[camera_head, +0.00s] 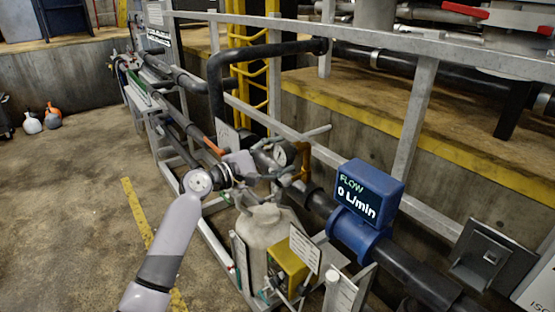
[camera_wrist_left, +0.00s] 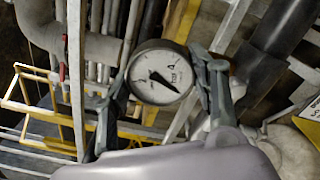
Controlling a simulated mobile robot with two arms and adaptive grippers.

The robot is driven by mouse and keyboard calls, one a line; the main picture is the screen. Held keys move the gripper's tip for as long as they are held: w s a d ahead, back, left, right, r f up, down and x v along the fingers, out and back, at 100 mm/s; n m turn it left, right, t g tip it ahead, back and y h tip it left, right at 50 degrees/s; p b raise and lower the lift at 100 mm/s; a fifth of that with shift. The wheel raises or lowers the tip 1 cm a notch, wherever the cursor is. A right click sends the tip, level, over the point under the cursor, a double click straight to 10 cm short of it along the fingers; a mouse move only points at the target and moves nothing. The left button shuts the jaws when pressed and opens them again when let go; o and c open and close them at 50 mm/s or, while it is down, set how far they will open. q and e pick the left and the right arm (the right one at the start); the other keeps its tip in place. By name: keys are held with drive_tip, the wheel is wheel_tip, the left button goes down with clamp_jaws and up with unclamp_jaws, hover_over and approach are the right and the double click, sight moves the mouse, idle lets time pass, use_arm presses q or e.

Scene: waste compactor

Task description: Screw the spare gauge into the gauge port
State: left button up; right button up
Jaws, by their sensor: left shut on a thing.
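A round gauge with a white face, dark needle and dark rim (camera_wrist_left: 162,72) sits between the two grey fingers of my left gripper (camera_wrist_left: 164,85) in the left wrist view. The fingers press on its rim from both sides. In the head view the gauge (camera_head: 280,155) shows small, at the end of my left arm, with my left gripper (camera_head: 272,162) around it, above a pale tank. I cannot make out the gauge port, or whether the gauge's stem touches anything. My right gripper is not in view.
A blue flow meter (camera_head: 367,196) reading 0 L/min sits on the dark pipe to the right. A pale tank (camera_head: 266,226) and a yellow box (camera_head: 287,262) stand below the gripper. Grey frame rails (camera_head: 415,112) run behind.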

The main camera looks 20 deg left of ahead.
use_arm(q)
drive_tip(key=shift+f, duration=0.1)
drive_tip(key=o, duration=1.4)
drive_tip(key=shift+c, duration=0.2)
drive_tip(key=shift+s, duration=0.1)
drive_tip(key=shift+c, duration=0.3)
drive_tip(key=shift+p+v, duration=0.4)
drive_tip(key=shift+v, duration=0.55)
drive_tip(key=v, duration=0.5)
drive_tip(key=shift+p, duration=0.35)
